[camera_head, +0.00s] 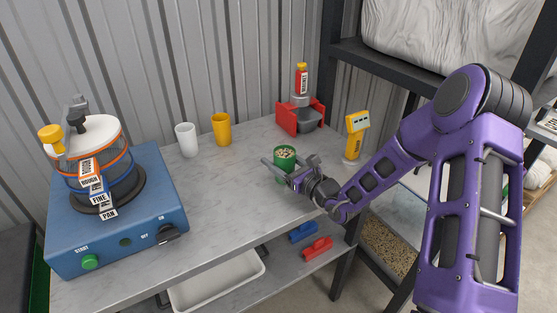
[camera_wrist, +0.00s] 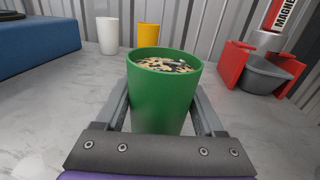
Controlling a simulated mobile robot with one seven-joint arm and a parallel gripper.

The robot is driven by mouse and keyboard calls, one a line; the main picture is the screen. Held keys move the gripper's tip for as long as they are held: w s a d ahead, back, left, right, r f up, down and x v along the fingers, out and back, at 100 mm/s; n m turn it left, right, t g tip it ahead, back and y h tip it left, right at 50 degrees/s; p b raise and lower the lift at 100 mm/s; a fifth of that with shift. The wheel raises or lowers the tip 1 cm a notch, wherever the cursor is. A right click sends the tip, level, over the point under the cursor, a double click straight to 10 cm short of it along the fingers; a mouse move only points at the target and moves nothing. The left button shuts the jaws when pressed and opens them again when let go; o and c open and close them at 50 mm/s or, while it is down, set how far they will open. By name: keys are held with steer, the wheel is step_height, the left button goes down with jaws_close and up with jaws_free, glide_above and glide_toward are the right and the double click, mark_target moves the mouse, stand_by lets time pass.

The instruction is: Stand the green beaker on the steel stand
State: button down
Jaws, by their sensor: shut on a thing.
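The green beaker (camera_head: 285,155) is upright over the grey bench, with pale and dark grains inside. It fills the middle of the wrist view (camera_wrist: 163,100). My gripper (camera_head: 284,173) is shut on the beaker, with one finger along each side. The beaker's lower end is hidden by my gripper in the wrist view, so I cannot tell whether it touches the bench.
A red holder with a grey pan (camera_head: 302,118) stands behind the beaker, a yellow display post (camera_head: 355,135) to its right. A white cup (camera_head: 187,140) and yellow cup (camera_head: 221,129) stand at the back. A blue sieve machine (camera_head: 120,215) fills the left. The middle bench is clear.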

steer(key=shift+f, duration=0.1)
jaws_free()
steer(key=shift+s+d, duration=0.2)
steer(key=v, duration=1.1)
steer(key=shift+s+d+p, duration=0.15)
steer(key=shift+p, duration=0.2)
